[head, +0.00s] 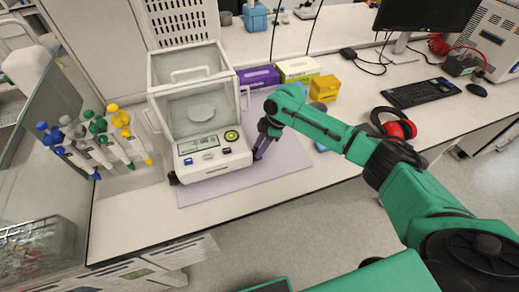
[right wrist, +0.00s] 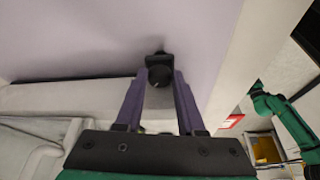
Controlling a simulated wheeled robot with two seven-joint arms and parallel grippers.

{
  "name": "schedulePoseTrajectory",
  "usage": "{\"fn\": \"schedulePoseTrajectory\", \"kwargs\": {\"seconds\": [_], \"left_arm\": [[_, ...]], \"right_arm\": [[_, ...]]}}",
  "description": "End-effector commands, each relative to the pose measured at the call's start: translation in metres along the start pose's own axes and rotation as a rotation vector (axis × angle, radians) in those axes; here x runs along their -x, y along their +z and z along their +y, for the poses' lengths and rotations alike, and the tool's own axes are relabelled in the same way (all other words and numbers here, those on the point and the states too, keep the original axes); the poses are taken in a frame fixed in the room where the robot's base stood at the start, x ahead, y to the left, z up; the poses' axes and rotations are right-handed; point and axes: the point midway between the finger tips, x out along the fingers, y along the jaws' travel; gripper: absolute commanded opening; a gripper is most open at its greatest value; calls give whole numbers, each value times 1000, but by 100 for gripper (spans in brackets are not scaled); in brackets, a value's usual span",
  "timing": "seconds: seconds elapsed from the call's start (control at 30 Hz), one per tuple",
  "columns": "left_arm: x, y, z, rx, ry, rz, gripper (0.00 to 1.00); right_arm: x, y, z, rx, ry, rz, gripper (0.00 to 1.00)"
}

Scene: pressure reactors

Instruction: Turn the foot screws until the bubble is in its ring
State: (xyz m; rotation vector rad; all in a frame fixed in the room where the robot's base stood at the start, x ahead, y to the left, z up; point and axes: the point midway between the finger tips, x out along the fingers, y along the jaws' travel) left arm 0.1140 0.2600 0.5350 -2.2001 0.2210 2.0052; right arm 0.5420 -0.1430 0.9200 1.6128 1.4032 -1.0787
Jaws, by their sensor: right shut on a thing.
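A white analytical balance (head: 205,165) with a clear draft shield stands on a lavender mat (head: 285,160). Its green round bubble level (head: 231,135) is at the right of the front panel, beside the display (head: 198,145). The bubble is too small to place within its ring. A black foot screw (head: 173,179) shows at the front left corner. My right gripper (head: 259,151) is at the front right corner. In the right wrist view its purple fingers are shut on the black right foot screw (right wrist: 160,75). My left gripper is in neither view.
Pipettes on a stand (head: 95,145) are left of the balance. Glove boxes (head: 258,77) and a yellow box (head: 325,88) stand behind it to the right. Red headphones (head: 397,124) and a keyboard (head: 420,92) lie farther right. The mat front is clear.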

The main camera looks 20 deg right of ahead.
Motion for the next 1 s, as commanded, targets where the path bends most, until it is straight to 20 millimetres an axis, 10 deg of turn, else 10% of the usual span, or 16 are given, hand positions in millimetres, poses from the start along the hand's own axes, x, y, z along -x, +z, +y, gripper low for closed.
{"fn": "schedulePoseTrajectory", "kwargs": {"seconds": [0.23,0.27,0.3,0.67,1.0], "left_arm": [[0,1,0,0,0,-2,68],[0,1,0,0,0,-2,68],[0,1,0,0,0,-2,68],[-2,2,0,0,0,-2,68],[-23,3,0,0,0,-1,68]], "right_arm": [[0,0,0,6,-3,0,0],[0,0,0,6,-3,0,46],[0,0,0,6,-3,0,50],[6,0,0,6,-2,2,50],[93,2,1,7,3,1,50]]}}
